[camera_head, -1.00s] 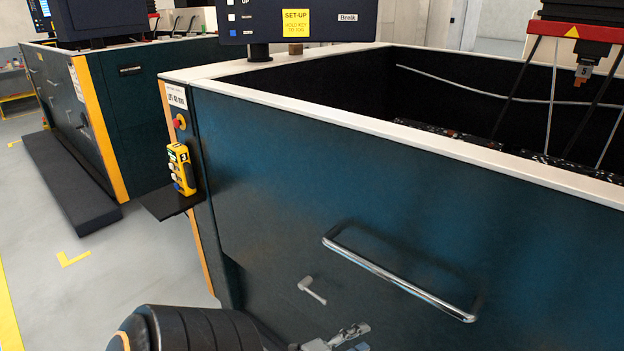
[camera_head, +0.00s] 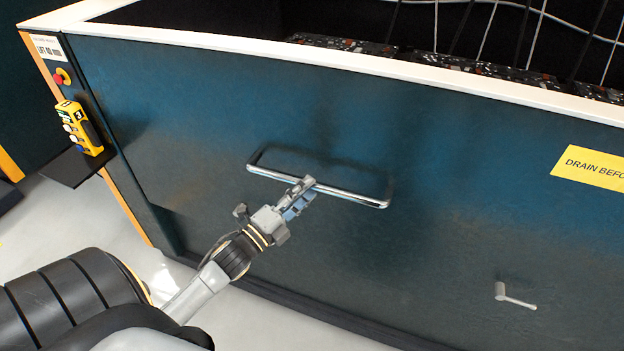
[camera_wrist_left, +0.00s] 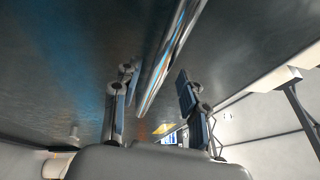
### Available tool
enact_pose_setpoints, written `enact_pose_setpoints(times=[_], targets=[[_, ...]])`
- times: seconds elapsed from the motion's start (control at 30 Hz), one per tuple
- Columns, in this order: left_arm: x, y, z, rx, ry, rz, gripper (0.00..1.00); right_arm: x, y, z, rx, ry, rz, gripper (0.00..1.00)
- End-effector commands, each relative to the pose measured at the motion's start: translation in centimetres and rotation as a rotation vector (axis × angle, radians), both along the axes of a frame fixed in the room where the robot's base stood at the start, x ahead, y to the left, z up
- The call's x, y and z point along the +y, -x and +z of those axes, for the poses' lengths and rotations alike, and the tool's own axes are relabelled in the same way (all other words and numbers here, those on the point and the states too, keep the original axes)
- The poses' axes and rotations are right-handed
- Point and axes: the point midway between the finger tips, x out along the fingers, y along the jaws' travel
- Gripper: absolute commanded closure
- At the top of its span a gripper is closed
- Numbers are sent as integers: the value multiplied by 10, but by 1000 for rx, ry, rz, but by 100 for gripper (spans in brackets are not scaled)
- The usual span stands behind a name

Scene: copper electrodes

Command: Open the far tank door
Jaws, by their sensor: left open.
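A dark teal tank front panel (camera_head: 440,200) fills much of the head view. A horizontal chrome bar handle (camera_head: 350,195) is fixed to it and stands off its face. My left gripper (camera_head: 306,186) is at the middle of this handle, its arm coming from the lower left. In the left wrist view, the two fingers of the left gripper (camera_wrist_left: 158,78) are apart, and the chrome bar (camera_wrist_left: 172,58) runs between them in the picture. I cannot tell whether the fingers touch the bar. The panel appears closed. My right gripper is not in view.
A small grey lever (camera_head: 515,297) sticks out low on the panel, right of the handle. A yellow pendant (camera_head: 78,128) stands on a dark shelf (camera_head: 72,168) at the left corner. A yellow sign (camera_head: 592,167) is at right. Grey floor lies at lower left.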

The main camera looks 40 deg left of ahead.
Motion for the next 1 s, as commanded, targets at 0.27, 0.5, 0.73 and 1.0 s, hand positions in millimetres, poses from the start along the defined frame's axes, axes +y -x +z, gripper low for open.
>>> enact_pose_setpoints(times=[0.27, 0.5, 0.73, 1.0], targets=[[-4, -25, 5, 0, 0, 1, 57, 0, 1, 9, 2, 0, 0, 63], [-4, -27, 4, 2, 0, 1, 57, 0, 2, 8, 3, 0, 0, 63], [-4, -27, 4, 1, 0, 1, 90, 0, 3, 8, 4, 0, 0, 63], [-4, -26, 4, 1, 1, 1, 100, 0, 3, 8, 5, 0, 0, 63]])
